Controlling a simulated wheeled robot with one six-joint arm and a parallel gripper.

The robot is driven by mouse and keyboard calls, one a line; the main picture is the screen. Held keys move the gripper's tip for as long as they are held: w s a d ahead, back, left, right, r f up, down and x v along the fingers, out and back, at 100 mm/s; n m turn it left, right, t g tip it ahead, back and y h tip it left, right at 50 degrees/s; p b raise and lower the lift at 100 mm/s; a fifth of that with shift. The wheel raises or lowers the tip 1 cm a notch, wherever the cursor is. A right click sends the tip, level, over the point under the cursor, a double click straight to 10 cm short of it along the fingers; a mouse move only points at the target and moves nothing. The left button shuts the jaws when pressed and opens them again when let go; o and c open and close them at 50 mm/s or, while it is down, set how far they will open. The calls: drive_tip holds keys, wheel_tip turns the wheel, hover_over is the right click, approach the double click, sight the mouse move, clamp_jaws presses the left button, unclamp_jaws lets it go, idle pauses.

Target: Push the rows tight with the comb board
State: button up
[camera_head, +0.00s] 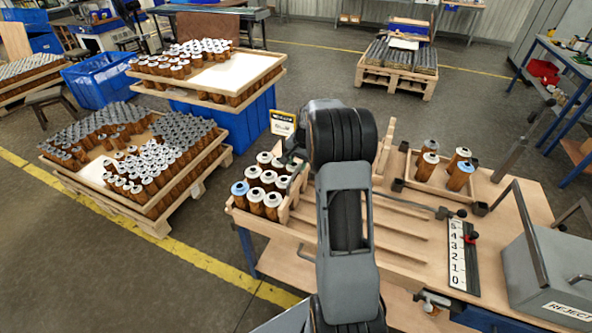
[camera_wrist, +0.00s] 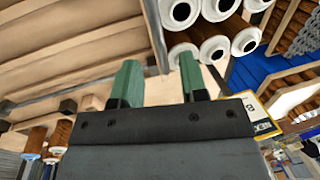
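Several brown filter cartridges with white caps (camera_head: 272,199) stand in close rows at the left end of the wooden table, one with a blue cap (camera_head: 240,188). They also show at the top of the wrist view (camera_wrist: 214,48). A pale upright wooden board (camera_head: 292,196) stands along their right side; it looks like the comb board, but my arm hides part of it. In the wrist view my gripper (camera_wrist: 158,80) has its two green fingers apart. Pale wood shows behind the gap; I cannot tell whether any lies between the fingers. The fingers are mostly hidden in the head view.
Wooden slats (camera_head: 400,222) run along the table (camera_head: 400,270). A small wooden tray (camera_head: 430,186) at the back right holds several cartridges. A numbered scale (camera_head: 463,258) and a grey reject box (camera_head: 552,270) stand at the right. Loaded pallets (camera_head: 150,222) stand at the left.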

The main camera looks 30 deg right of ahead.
wheel_tip(320, 180, up, 9)
drive_tip(key=s+d, duration=0.1)
drive_tip(key=shift+s+r+b, duration=0.15)
drive_tip(key=shift+s+b, duration=0.15)
drive_tip(key=shift+b, duration=0.1)
idle(0.3)
drive_tip(key=s+a+r+n+t+h, duration=0.1)
drive_tip(key=s+a+n, duration=0.9)
drive_tip(key=s+a, duration=1)
drive_tip(key=shift+s+r+n+t, duration=0.3)
drive_tip(key=shift+s+r+t, duration=0.35)
drive_tip(key=shift+s, duration=0.45)
drive_tip(key=shift+d, duration=0.1)
